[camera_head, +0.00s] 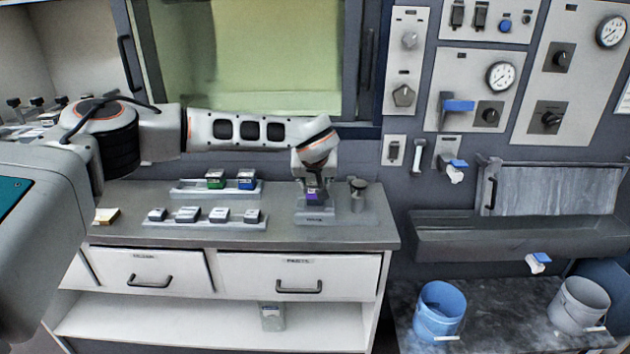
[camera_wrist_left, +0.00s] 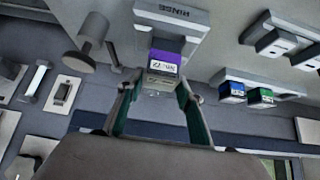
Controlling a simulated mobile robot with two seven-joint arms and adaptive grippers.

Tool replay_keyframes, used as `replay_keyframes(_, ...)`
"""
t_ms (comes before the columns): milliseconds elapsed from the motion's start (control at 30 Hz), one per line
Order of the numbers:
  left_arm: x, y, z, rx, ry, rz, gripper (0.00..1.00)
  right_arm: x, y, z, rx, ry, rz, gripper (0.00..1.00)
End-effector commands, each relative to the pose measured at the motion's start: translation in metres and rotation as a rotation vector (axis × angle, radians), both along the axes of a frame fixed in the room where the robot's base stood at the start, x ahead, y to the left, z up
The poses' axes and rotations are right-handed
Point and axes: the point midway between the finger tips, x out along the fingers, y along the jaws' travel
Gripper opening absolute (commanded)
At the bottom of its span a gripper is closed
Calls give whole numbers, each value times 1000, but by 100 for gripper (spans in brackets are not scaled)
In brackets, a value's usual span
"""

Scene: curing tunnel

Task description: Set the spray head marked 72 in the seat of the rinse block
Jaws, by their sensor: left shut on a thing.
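The spray head (camera_head: 312,196) has a purple face and a white label reading 72; it also shows in the wrist view (camera_wrist_left: 166,58). My left gripper (camera_head: 313,182) is shut on it, with its fingers on both sides of the head's grey rear part in the wrist view (camera_wrist_left: 157,92). The grey rinse block (camera_head: 315,216) is on the counter; its lettered front shows upside down in the wrist view (camera_wrist_left: 174,13). The head is at the block, directly under my gripper. The seat is hidden, and I cannot tell whether the head rests fully in it. My right gripper is not in view.
A grey post with a round top (camera_head: 358,188) stands close right of the block. Left of it, a back rack (camera_head: 190,189) holds a green and a blue head; a front rack (camera_head: 180,223) holds several more. A small yellowish block (camera_head: 107,215) lies at the counter's left.

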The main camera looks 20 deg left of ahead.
Motion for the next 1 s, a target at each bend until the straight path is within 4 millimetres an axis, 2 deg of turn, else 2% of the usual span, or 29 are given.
replay_keyframes(1000, 1, 0, -13, 0, -2, -1, 10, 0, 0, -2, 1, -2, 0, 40)
